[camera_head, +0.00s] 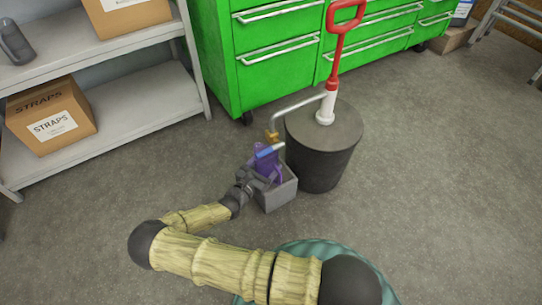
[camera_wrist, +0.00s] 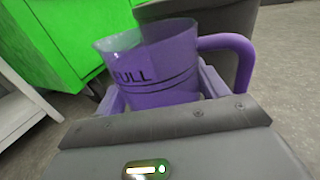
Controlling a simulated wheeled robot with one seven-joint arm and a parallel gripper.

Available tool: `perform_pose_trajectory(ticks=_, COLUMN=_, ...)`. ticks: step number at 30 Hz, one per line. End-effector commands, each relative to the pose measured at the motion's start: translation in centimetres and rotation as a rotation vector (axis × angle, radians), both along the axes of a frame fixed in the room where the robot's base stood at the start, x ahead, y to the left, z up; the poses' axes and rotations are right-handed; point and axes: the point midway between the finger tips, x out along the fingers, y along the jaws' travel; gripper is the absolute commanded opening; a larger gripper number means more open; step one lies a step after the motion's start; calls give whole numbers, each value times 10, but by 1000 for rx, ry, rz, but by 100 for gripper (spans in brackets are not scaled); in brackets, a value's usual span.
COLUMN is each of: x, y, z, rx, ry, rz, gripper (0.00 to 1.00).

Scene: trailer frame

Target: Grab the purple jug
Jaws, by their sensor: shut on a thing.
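The purple jug (camera_wrist: 158,75) stands between the fingers of my gripper (camera_wrist: 160,100) in the wrist view. It has a translucent body, dark level lines, the word "FULL" and a handle on the right. My gripper is shut on its sides. In the head view the jug (camera_head: 266,160) is at the end of my arm, at a grey open box (camera_head: 277,192) on the floor. My gripper (camera_head: 258,177) reaches it from the lower left and partly hides it. I cannot tell whether the jug touches the box.
A dark drum (camera_head: 322,150) with a red-handled pump (camera_head: 338,60) stands right behind the box. Its spout (camera_head: 295,107) hangs just above the jug. A green drawer cabinet (camera_head: 260,75) is behind. A shelf (camera_head: 140,110) with cardboard boxes is left. Floor at right is clear.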

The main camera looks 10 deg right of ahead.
Motion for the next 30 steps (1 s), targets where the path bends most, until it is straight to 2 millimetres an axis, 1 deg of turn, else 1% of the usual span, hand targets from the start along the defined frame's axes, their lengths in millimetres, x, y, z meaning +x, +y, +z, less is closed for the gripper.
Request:
perform_pose_trajectory(ticks=1, x=-8, y=11, z=7, rx=1, ry=1, rz=4, gripper=49)
perform_pose_trajectory(ticks=9, x=-59, y=68, z=6, rx=1, ry=1, rz=4, gripper=49)
perform_pose_trajectory(ticks=12, x=-75, y=85, z=5, rx=1, ry=1, rz=4, gripper=49)
perform_pose_trajectory(ticks=15, x=-86, y=97, z=3, rx=0, ry=0, rz=2, gripper=49)
perform_pose_trajectory(ticks=20, x=-96, y=108, z=1, rx=-1, ry=0, rz=1, gripper=49)
perform_pose_trajectory(ticks=30, x=-98, y=109, z=0, rx=-2, ry=-1, rz=-1, gripper=49)
